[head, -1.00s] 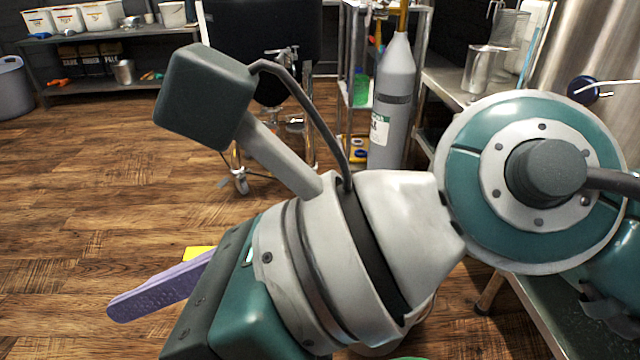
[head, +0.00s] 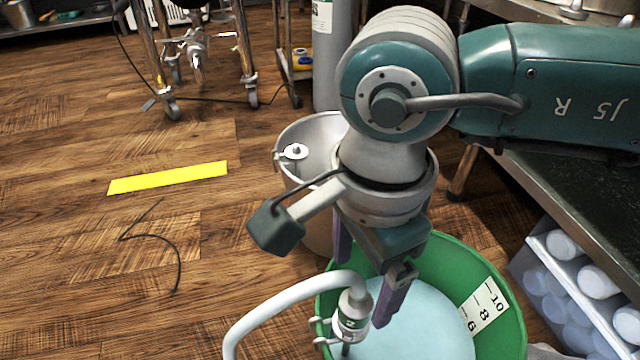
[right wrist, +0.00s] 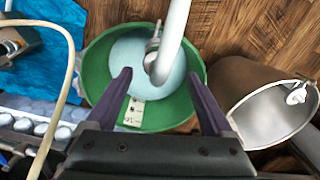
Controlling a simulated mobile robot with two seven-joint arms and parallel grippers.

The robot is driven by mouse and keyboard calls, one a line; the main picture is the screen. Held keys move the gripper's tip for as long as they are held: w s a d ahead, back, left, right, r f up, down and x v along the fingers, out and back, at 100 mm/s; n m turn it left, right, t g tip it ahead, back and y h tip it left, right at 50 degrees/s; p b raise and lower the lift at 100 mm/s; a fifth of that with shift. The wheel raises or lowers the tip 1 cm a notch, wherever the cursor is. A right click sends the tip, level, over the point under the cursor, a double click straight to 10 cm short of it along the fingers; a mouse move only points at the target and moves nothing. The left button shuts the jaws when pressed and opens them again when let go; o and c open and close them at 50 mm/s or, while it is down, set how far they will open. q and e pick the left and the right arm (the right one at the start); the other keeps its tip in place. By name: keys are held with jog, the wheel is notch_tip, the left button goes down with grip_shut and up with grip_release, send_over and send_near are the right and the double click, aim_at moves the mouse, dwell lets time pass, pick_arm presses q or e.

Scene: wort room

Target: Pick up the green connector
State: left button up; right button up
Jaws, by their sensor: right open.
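In the right wrist view the connector (right wrist: 151,62) is partly hidden behind the hose. My right gripper (head: 362,292) points down over the bucket, its purple fingers open and empty. The connector lies just left of the nearer finger in the head view. In the right wrist view the fingertips (right wrist: 158,74) are apart, with the hose end between and beyond them. My left gripper is out of view.
Pale blue liquid (head: 430,335) fills the bucket. A metal pot (head: 290,150) stands behind it. A dark bench (head: 540,200) and a crate of white-capped bottles (head: 535,250) are at the right. The floor at left is clear except for yellow tape (head: 168,177) and a thin cable.

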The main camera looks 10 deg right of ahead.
aim_at(356, 306)
jog(key=f+b, duration=0.1)
jog(key=f, duration=0.1)
jog(key=f+b, duration=0.3)
jog(key=shift+s+a+f, duration=0.15)
jog(key=shift+s+f, duration=0.15)
jog(key=shift+s, duration=0.05)
jog(key=shift+r, duration=0.1)
jog(key=shift+c, duration=0.2)
grip_shut()
